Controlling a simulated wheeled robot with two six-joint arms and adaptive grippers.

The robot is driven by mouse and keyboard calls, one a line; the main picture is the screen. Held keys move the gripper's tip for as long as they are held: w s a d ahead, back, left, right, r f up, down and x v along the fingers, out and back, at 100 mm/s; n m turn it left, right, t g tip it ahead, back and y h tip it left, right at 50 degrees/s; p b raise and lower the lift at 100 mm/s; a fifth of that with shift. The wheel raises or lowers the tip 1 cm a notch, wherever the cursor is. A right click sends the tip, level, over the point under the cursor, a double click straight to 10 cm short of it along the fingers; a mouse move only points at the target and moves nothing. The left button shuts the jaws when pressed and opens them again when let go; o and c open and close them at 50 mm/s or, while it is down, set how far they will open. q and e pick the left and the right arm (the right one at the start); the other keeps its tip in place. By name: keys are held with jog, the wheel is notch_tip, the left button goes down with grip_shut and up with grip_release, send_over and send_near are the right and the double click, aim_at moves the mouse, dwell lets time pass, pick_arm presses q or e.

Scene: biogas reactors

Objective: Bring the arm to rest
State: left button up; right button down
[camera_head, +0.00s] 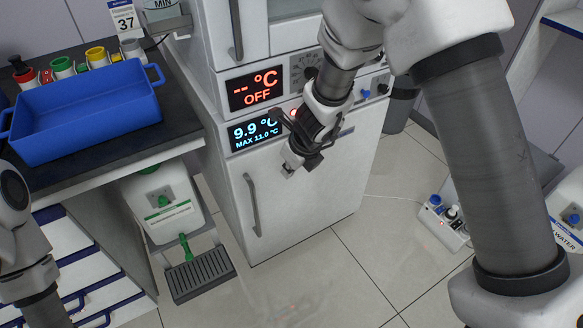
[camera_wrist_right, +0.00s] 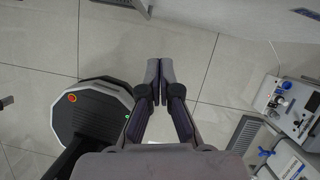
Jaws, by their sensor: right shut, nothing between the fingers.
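My right gripper (camera_head: 291,166) hangs in front of the white appliance with the lit displays, at about the height of the lower display. Its fingers are shut and empty. The right wrist view shows its two fingertips (camera_wrist_right: 159,72) together over the tiled floor. The right arm comes in from the upper right of the head view and bends down to the gripper. Part of my left arm shows at the left edge of the head view; its gripper is not visible.
The white appliance (camera_head: 300,200) has a door handle and displays reading "OFF" and 9.9 °C. A blue tray (camera_head: 88,112) stands on the dark bench at left. A white canister (camera_head: 160,200) is below it. Small devices (camera_head: 441,222) stand at right. Tiled floor is open in front.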

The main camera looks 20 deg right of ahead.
jog(key=s+d+f+n+g+h+p, duration=0.1)
jog(key=s+d+f+n+g+p, duration=0.2)
jog(key=s+n, duration=0.6)
jog(key=s+d+f+n+g+h+p, duration=0.1)
jog(key=s+d+f+n+g+p, duration=0.3)
jog(key=s, duration=1)
jog(key=s+d+f+n+h+p, duration=0.1)
jog(key=s+f+n+p, duration=0.25)
jog(key=s+n, duration=0.6)
pick_arm(q)
notch_tip(320, 180, up, 12)
jog(key=shift+f, duration=0.25)
pick_arm(e)
jog(key=w+a+n+t, duration=0.1)
jog(key=n, duration=0.2)
jog(key=w+a+n+t+y, duration=0.1)
jog(key=n, duration=0.1)
jog(key=a+n+t, duration=0.1)
jog(key=n, duration=0.2)
jog(key=shift+w+r+n, duration=0.25)
jog(key=shift+w+n, duration=0.1)
jog(key=shift+w, duration=0.05)
pick_arm(q)
jog(key=shift+s, duration=0.1)
